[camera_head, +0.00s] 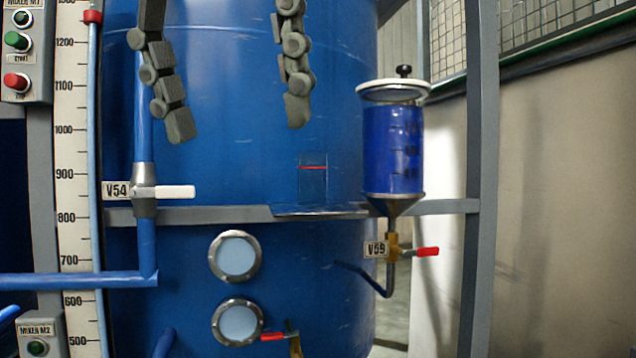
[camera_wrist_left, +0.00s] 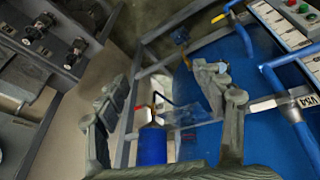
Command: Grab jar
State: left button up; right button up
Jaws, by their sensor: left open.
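A clear, see-through jar (camera_head: 313,182) with a red line across it stands upright on a small shelf plate (camera_head: 320,213) in front of the big blue tank. A faint clear shape in the left wrist view (camera_wrist_left: 184,116) seems to be this jar, but its outline is hard to tell. My left gripper (camera_head: 238,118) hangs from the top of the head view, its two fingers wide apart and empty. The fingers are above the jar and to its left, not touching it. The fingers also show in the left wrist view (camera_wrist_left: 160,80). My right gripper is not visible.
A blue-filled vessel (camera_head: 393,150) with a white lid and black knob hangs right of the jar, above valve V59 (camera_head: 427,252). Valve V54 (camera_head: 145,190) and its pipe stand at left. A grey rail (camera_head: 200,215) crosses the tank (camera_head: 200,150). A grey post (camera_head: 483,180) stands at right.

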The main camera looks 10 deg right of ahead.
aim_at(312, 165)
jog(key=i+l, duration=0.35)
jog(key=i, duration=0.2)
jog(key=i+l, duration=0.35)
jog(key=i, duration=0.25)
